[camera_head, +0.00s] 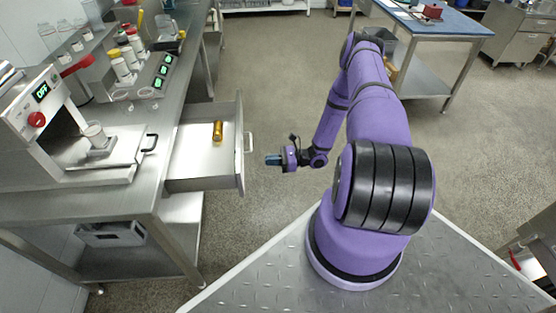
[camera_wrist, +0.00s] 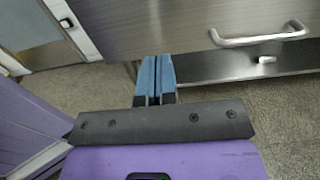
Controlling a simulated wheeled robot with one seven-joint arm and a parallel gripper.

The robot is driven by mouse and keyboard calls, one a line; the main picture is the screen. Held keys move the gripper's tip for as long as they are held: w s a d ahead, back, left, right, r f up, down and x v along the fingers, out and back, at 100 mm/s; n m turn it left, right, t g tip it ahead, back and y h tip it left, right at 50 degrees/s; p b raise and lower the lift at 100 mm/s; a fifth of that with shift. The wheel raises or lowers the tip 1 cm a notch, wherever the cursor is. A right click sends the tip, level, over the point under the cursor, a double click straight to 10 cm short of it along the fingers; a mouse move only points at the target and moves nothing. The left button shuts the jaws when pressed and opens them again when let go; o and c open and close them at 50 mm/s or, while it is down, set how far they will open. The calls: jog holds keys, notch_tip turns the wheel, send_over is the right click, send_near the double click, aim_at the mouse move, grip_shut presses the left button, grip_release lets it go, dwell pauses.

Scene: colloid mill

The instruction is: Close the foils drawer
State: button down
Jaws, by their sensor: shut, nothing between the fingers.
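The foils drawer (camera_head: 195,165) is pulled out from under the steel counter at the left in the head view. A golden roll (camera_head: 217,131) lies in it. Its front panel carries a bar handle (camera_head: 250,143), which also shows in the wrist view (camera_wrist: 262,40) at the upper right. My gripper (camera_head: 271,160) is a short way to the right of the drawer front in the head view, apart from it. Its blue fingers (camera_wrist: 156,72) are shut together with nothing between them, and they point toward the drawer front (camera_wrist: 160,25).
A lower shelf (camera_head: 160,250) holds a grey bin (camera_head: 112,233). The floor right of the drawer is clear. A blue-topped table (camera_head: 440,20) stands at the back.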

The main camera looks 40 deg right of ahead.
aim_at(221, 172)
jog(key=x, duration=0.8)
jog(key=shift+w+a, duration=0.15)
jog(key=shift+a, duration=0.05)
jog(key=x, duration=2.4)
jog(key=shift+w+a, duration=0.25)
jog(key=shift+a, duration=0.05)
jog(key=shift+w+a+r, duration=0.1)
jog(key=shift+w+a, duration=0.2)
jog(key=shift+a, duration=0.1)
jog(key=shift+a, duration=0.1)
jog(key=shift+r, duration=0.1)
jog(key=shift+s+d, duration=0.15)
jog(key=shift+d, duration=0.25)
jog(key=v, duration=1.4)
jog(key=shift+a, duration=0.1)
